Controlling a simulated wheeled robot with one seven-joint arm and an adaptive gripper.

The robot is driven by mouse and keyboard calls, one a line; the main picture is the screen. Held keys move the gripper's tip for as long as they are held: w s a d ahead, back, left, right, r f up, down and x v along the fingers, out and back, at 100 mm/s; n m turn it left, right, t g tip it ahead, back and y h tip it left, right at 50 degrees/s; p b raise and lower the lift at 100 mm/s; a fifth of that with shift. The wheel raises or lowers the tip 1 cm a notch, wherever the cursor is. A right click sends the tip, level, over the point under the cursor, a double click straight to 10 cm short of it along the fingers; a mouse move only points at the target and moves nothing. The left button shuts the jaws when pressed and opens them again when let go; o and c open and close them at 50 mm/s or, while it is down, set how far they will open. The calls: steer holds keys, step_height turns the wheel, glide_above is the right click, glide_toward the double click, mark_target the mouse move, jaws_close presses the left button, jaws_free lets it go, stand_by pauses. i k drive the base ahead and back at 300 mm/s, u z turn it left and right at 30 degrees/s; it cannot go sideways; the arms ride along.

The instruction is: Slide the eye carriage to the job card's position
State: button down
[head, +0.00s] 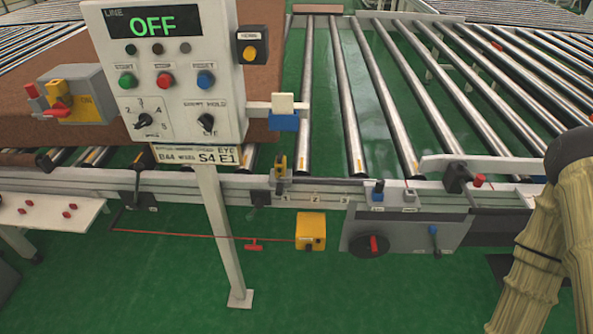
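The eye carriage appears to be the small yellow and black block (280,167) on the front rail (230,184). It stands upright near the left end of a strip marked 1, 2, 3 (315,198). It looks close to the 1 mark, but its exact alignment is too small to tell. My arm shows in a tan sleeve at the right edge, well to the right of the carriage. My gripper is not in view.
The control panel (165,95) on a white post reads OFF and stands left of the carriage. A yellow pull-cord box (310,232) hangs below the rail. Rollers (350,100) behind are bare.

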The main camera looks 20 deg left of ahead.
mark_target(279, 183)
steer(key=z, duration=0.4)
steer(key=k, duration=0.65)
steer(key=u, duration=1.25)
steer(key=i, duration=0.5)
steer(key=z, duration=0.15)
